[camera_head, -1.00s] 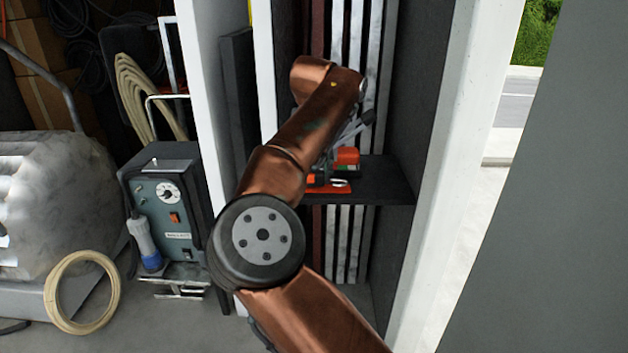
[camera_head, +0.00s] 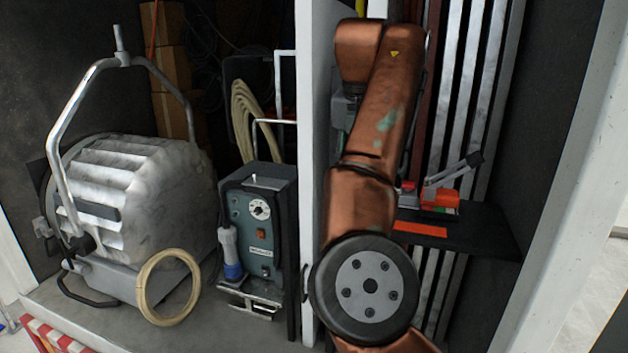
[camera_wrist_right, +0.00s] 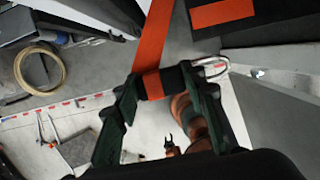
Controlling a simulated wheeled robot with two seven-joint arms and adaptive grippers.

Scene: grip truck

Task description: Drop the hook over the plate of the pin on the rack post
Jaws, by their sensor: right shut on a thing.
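In the right wrist view my right gripper (camera_wrist_right: 163,97) is shut on the dark end piece of an orange strap (camera_wrist_right: 153,40). The metal hook (camera_wrist_right: 214,69) sticks out to the right beside the fingers. A pale post (camera_wrist_right: 285,60) runs to the right of the hook and carries a small metal pin (camera_wrist_right: 258,73); hook and pin are apart in the picture. In the head view my copper right arm hides its gripper and the hook.
A dark shelf (camera_head: 480,232) holds an orange ratchet (camera_head: 438,199) and a flat orange strap piece (camera_head: 420,229). A grey control box (camera_head: 262,225), a cable coil (camera_head: 168,287) and a large lamp (camera_head: 140,205) stand at left. A white upright (camera_head: 308,130) divides the bays.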

